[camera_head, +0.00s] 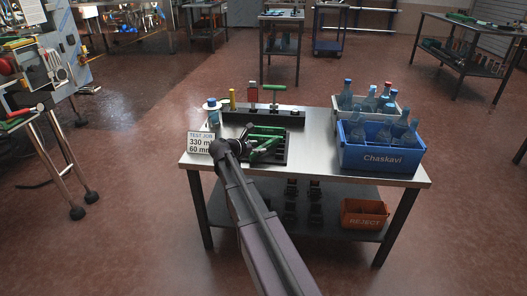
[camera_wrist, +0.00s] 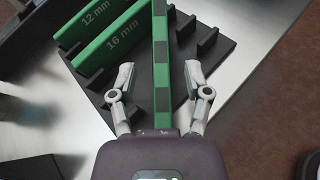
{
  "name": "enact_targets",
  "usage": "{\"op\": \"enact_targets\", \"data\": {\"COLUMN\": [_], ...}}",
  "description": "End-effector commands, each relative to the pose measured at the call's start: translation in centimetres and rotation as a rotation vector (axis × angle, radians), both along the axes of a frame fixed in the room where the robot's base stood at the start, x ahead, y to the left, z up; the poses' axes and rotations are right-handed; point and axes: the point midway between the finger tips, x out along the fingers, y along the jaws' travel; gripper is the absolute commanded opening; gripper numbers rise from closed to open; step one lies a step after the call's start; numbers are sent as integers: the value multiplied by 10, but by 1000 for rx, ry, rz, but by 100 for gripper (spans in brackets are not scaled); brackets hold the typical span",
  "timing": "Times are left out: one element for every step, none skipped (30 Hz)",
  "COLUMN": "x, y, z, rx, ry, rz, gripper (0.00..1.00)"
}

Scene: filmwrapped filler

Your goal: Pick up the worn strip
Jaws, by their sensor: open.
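In the wrist view a long green strip with dark bands (camera_wrist: 161,60) runs up the middle of the picture; I take it for the worn strip. My gripper (camera_wrist: 160,67) is open, with one finger on each side of this strip and a gap on both sides. The strip lies across a black slotted rack (camera_wrist: 185,28). Green strips marked 12 mm (camera_wrist: 95,17) and 16 mm (camera_wrist: 122,35) stand in the rack to the left. In the head view my gripper (camera_head: 236,147) is at the rack's left side and the green strips (camera_head: 265,144) are partly hidden.
The steel table (camera_head: 315,160) carries a blue crate (camera_head: 380,158) of bottles at right, a grey crate behind it, a sign (camera_head: 200,142) at left and a black tool stand (camera_head: 285,116) at the back. An orange reject bin (camera_head: 363,216) is on the lower shelf.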

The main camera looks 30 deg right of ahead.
Motion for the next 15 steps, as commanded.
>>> {"op": "enact_targets", "data": {"x": [3, 4, 5, 6, 6, 7, 8, 8, 8, 8, 8, 8, 8, 8, 8], "y": [-6, -10, -14, -16, -19, -21, -22, -23, -25, -25, -25, -25, -25, -25, -25], "z": [-6, -7, -8, -9, -10, -11, -11, -12, -12, -12, -11, -11, -11, -11, -11], "rx": [0, 0, 0, 0, 0, 0, 0, 0, 0, 0, 0, 0, 0, 0, 0], "ry": [0, 0, 0, 0, 0, 0, 0, -1, -1, -1, -1, 0, 0, 0, 0], "rz": [-1, -1, -2, -2, -2, -1, -1, 0, 0, 0, 0, 0, 0, 0, 0], "gripper": [63, 63, 63, 63, 63, 63, 63, 63, 63, 63, 63, 63, 63, 63, 63]}}
